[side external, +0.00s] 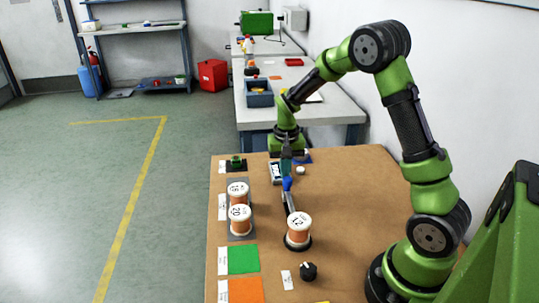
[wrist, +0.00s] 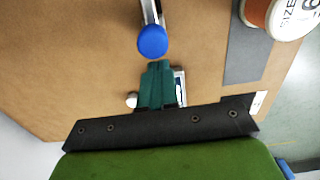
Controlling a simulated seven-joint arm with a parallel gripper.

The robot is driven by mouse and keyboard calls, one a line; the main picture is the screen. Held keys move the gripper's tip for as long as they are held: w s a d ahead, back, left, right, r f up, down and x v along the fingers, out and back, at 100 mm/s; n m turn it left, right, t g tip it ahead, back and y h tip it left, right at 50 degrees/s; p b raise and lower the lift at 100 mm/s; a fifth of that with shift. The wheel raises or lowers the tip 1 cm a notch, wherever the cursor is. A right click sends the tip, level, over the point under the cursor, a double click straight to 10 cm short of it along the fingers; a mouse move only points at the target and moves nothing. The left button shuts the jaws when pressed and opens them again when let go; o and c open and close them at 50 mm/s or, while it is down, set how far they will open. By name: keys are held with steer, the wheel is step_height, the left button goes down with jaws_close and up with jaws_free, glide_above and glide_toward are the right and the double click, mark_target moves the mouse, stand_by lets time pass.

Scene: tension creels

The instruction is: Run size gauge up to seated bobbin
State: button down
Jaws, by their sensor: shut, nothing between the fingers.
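The size gauge shows as a pale metal slide with a round blue knob (side external: 287,184) at its far end. In the wrist view the blue knob (wrist: 152,41) lies just ahead of my fingertips, with a small gap. A copper-wound bobbin marked 12 (side external: 298,231) stands upright on a dark round base at the near end of the slide. My gripper (side external: 286,168) points down beyond the knob. Its teal fingers (wrist: 159,66) are together, with nothing between them. The bobbin marked 12 is outside the wrist view.
Two more bobbins, one marked 20 (side external: 241,220), stand on a grey strip to the left. A small display box (side external: 276,172) and a white button (side external: 300,170) are close to my gripper. A black dial (side external: 308,271) is in front. The board's right side is clear.

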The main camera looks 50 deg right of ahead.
mark_target(288, 180)
steer(key=shift+s+a, duration=1.5)
steer(key=shift+s, duration=0.05)
steer(key=shift+w, duration=0.1)
steer(key=shift+w+d, duration=0.4)
steer(key=shift+d, duration=0.05)
steer(key=shift+w+d+r, duration=0.1)
steer(key=shift+r, duration=3.4)
